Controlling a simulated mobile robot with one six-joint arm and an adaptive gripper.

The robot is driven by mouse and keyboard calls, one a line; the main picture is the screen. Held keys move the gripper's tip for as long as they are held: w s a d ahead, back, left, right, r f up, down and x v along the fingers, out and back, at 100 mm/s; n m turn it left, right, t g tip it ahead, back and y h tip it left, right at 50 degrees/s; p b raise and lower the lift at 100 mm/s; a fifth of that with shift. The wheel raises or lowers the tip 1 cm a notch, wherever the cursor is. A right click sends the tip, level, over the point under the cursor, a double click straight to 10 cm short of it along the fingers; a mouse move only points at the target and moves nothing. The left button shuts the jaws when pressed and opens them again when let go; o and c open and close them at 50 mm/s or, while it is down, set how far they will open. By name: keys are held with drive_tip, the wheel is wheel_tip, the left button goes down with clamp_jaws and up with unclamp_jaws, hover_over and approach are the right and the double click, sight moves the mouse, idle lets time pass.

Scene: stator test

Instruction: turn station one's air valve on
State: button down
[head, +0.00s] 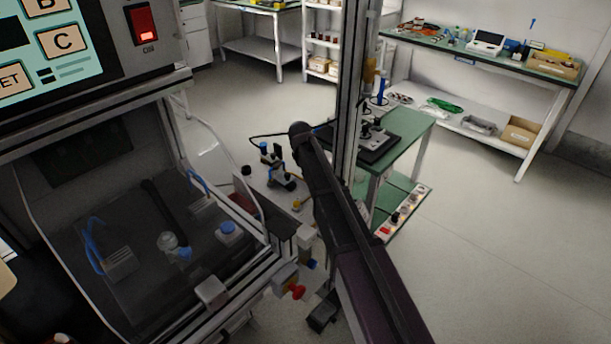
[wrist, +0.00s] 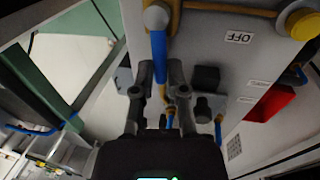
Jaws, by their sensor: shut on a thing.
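In the wrist view, the air valve's blue lever (wrist: 158,52) runs down in the picture from a round grey pivot (wrist: 157,17) on a pale panel. My gripper (wrist: 160,76) is shut on the lever's free end, one finger on each side. An OFF label (wrist: 239,37) is on the panel to the right of the lever. The lever points away from that label, downward in the picture. In the head view, my arm crosses the middle, and I cannot make out the lever or the grip there.
In the wrist view, a yellow knob (wrist: 303,24), a black block (wrist: 205,78) and a red bin (wrist: 270,103) lie right of my gripper. In the head view, a glass-fronted station (head: 150,235) stands left and a green table (head: 408,140) right. Open floor (head: 500,250) lies further right.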

drive_tip(key=shift+w+d+m, duration=0.1)
drive_tip(key=shift+w+m, duration=0.15)
drive_tip(key=shift+m, duration=0.15)
drive_tip(key=c, duration=0.7)
unclamp_jaws()
drive_tip(key=shift+s+r, duration=0.1)
drive_tip(key=shift+r, duration=0.05)
